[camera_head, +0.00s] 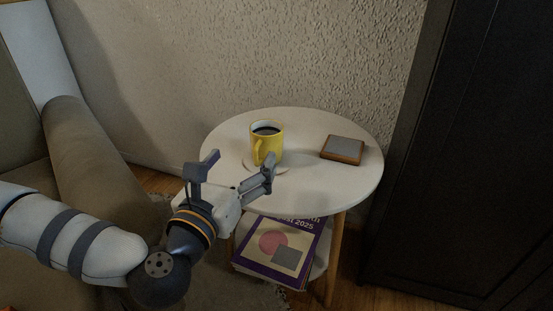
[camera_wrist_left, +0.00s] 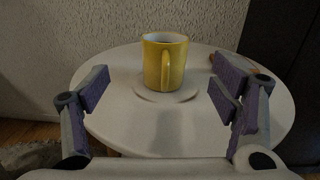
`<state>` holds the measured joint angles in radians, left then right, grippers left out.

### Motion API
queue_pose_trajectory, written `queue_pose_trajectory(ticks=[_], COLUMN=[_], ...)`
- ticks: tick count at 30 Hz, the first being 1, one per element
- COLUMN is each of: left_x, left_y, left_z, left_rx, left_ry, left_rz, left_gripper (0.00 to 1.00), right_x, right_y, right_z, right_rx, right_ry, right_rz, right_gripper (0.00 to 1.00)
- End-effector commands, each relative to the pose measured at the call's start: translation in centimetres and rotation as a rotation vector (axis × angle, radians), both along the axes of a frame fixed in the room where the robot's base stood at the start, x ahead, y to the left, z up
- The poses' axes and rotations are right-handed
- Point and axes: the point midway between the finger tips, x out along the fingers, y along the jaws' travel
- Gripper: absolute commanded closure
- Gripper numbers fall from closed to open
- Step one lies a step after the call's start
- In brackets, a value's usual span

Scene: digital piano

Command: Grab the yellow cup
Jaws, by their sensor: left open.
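A yellow cup (camera_head: 267,143) with dark liquid stands upright on a white saucer (camera_head: 280,169) on a round white table (camera_head: 330,186). Its handle points towards my left gripper. My left gripper (camera_head: 238,166) is open and empty at the table's near left edge, just short of the cup. In the left wrist view the cup (camera_wrist_left: 155,62) stands beyond the two fingers (camera_wrist_left: 161,92) and roughly between them, with the handle facing the camera. The fingers do not touch it. My right gripper is not in view.
A small wooden-framed grey square (camera_head: 342,149) lies on the table right of the cup. Magazines (camera_head: 275,252) lie on a lower shelf. A sofa armrest (camera_head: 90,140) is at the left, a textured wall behind, and a dark cabinet (camera_head: 470,150) at the right.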

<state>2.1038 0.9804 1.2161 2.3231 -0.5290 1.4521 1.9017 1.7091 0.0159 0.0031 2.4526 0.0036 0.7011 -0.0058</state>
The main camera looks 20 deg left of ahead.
Motion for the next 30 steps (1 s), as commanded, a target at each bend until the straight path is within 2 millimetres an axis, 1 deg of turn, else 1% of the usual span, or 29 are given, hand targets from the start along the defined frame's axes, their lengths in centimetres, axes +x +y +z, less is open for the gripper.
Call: queue_pose_trajectory(ticks=[3, 6, 11, 15, 17, 20, 26, 27, 29, 30], left_x=[2.7, 4.8, 6.8, 9.6, 10.5, 11.4, 11.4, 11.4, 11.4, 11.4], left_y=[-0.1, -0.1, -0.2, -0.6, -0.6, -0.6, -0.6, -0.6, -0.6, -0.6], left_z=[-0.1, -0.1, -0.2, -0.8, -0.6, -0.4, -0.3, -0.3, -0.3, -0.3], left_rx=[0.000, 0.001, 0.001, 0.001, 0.002, 0.002, 0.002, 0.002, 0.002, 0.002], left_ry=[-0.003, -0.001, 0.000, 0.002, 0.002, 0.002, 0.002, 0.002, 0.002, 0.002], left_rz=[0.001, -0.001, -0.003, -0.002, -0.003, -0.004, -0.005, -0.005, -0.005, -0.005], left_gripper=[0.20, 0.20, 0.20, 0.20, 0.20, 0.20, 0.20, 0.29, 0.43, 0.52], right_x=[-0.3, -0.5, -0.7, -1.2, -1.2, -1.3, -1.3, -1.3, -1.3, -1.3], right_y=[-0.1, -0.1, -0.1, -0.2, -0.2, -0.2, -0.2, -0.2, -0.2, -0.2], right_z=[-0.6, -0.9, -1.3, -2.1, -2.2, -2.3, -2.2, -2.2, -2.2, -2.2], right_rx=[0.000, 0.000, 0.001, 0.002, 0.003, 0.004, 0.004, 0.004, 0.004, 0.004], right_ry=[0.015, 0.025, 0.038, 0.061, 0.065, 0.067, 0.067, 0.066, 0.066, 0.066], right_rz=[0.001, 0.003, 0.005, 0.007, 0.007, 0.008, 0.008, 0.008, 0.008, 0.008], right_gripper=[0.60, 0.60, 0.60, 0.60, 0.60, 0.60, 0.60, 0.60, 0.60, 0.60])
